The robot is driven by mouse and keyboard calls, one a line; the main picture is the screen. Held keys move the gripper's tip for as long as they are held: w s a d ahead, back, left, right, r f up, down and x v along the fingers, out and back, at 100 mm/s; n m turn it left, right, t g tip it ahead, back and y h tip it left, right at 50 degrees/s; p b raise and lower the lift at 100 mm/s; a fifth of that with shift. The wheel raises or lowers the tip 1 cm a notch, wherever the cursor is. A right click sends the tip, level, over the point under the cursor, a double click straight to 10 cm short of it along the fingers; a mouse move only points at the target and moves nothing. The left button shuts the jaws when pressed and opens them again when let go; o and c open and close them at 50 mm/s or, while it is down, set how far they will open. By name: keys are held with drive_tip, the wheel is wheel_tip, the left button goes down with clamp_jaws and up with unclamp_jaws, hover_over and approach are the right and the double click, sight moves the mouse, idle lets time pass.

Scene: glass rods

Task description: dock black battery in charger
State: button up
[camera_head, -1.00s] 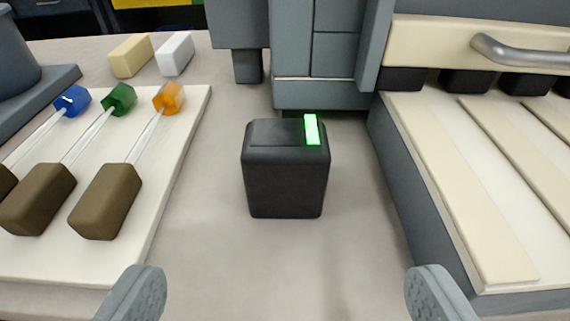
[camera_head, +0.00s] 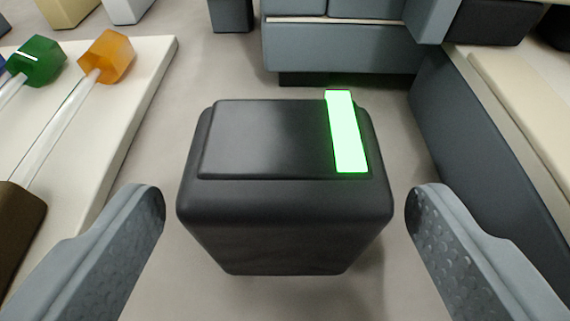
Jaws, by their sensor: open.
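The black battery (camera_head: 285,215) stands upright on the grey surface in the middle of the view. A bright green strip (camera_head: 347,135) lights the right side of its top. My gripper (camera_head: 285,208) is open, with one finger to the left of the battery and one to the right. A gap shows between each finger and the battery, and nothing is held. No part that I can surely tell as the charger shows; a grey block-like unit (camera_head: 340,48) stands right behind the battery.
At left is a white board (camera_head: 125,110) with glass rods with green and orange (camera_head: 107,56) ends. At right is a grey-sided tray (camera_head: 490,150) with cream slats, close to the right finger. Cream and white blocks (camera_head: 128,8) lie at the back left.

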sight(284, 163)
drive_tip(key=shift+x, duration=2.6)
drive_tip(key=shift+c, duration=0.2)
drive_tip(key=c, duration=1.3)
drive_tip(key=shift+r, duration=5)
drive_tip(key=shift+c, duration=0.2)
